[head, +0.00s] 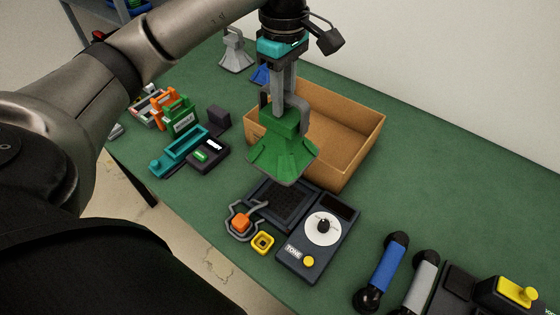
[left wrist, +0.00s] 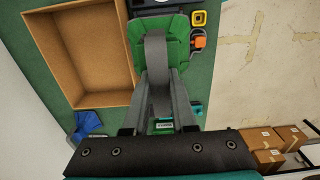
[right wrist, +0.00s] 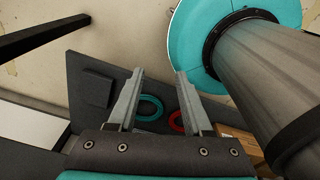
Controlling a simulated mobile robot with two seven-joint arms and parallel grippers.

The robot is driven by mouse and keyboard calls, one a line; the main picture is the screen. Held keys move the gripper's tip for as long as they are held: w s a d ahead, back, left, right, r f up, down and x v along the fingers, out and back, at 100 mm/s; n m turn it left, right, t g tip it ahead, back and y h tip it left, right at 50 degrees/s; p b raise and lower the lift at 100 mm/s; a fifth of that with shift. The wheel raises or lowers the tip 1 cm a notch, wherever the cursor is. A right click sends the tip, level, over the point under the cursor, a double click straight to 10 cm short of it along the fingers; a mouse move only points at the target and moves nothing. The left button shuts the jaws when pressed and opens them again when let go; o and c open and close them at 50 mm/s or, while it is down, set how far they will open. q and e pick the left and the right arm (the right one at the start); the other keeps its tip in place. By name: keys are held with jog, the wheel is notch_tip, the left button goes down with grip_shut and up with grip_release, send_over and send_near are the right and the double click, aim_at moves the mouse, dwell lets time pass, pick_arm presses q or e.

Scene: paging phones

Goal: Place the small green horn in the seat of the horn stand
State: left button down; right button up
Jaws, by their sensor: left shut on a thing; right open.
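The small green horn (head: 283,158) hangs mouth down from my left gripper (head: 284,92), which is shut on its grey handle. In the head view the horn is in front of the cardboard box and above the dark grille pad. The left wrist view shows the horn (left wrist: 177,40) beyond the fingers (left wrist: 158,95). A teal cradle (head: 178,155) stands at the left beside a dark labelled unit; I cannot tell whether it is the horn stand. My right gripper (right wrist: 160,75) is open and empty, away from the bench.
An open cardboard box (head: 350,140) stands behind the horn. A dark tone panel (head: 318,240) with a white dial lies in front. Blue (head: 388,265) and grey (head: 420,285) handsets lie at right. A grey horn (head: 235,52) stands at the back. Green bench shows between them.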

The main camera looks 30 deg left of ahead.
aim_at(282, 124)
pick_arm(q)
notch_tip(282, 124, down, 18)
jog(key=shift+f+b, duration=0.2)
jog(key=shift+b, duration=0.1)
jog(key=shift+w, duration=0.1)
jog(key=shift+f, duration=0.2)
jog(key=c, duration=0.7)
grip_release()
jog(key=shift+r, duration=0.15)
notch_tip(282, 124, up, 12)
jog(key=shift+r, duration=0.1)
